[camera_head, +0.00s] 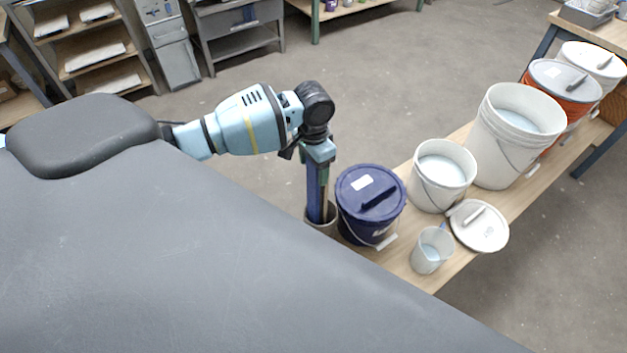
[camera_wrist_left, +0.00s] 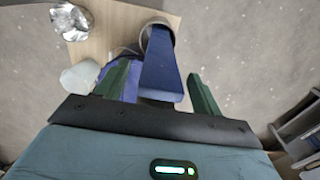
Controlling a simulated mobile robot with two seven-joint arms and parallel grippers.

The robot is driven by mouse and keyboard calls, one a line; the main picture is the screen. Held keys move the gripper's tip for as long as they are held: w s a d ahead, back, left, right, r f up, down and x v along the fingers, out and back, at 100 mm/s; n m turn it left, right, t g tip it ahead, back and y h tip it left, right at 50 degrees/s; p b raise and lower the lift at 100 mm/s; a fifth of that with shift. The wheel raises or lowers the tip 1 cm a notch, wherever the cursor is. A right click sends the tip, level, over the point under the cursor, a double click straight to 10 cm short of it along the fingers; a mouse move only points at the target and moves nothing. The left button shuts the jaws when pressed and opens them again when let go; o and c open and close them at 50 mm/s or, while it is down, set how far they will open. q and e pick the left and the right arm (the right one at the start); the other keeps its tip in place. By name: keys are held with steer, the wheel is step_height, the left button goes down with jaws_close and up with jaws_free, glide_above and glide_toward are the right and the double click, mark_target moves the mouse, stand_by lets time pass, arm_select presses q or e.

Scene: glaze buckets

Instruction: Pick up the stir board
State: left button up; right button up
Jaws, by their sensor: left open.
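The stir board is a long blue board (camera_head: 313,192) standing upright in a grey round container (camera_head: 321,227) at the bench's near end. In the left wrist view the board (camera_wrist_left: 160,65) runs up from its container (camera_wrist_left: 160,24) and lies between the two green fingers. My left gripper (camera_head: 318,152) is at the board's upper end, pointing down. Its fingers (camera_wrist_left: 164,84) are open on either side, with a clear gap on the right. Whether the left finger touches the board I cannot tell. My right gripper is not in view.
A lidded dark blue bucket (camera_head: 368,207) stands right beside the container. Along the wooden bench (camera_head: 417,276) are a clear jug (camera_head: 431,250), a loose white lid (camera_head: 480,226), a small white bucket (camera_head: 440,176), a large white bucket (camera_head: 513,135) and an orange lidded bucket (camera_head: 575,103).

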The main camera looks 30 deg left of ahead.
arm_select(q)
step_height(320, 180, down, 2)
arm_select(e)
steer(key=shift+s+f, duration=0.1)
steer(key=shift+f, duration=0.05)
arm_select(q)
steer(key=shift+r, duration=0.1)
steer(key=c, duration=1.3)
steer(key=shift+o, duration=0.2)
steer(key=shift+r, duration=0.1)
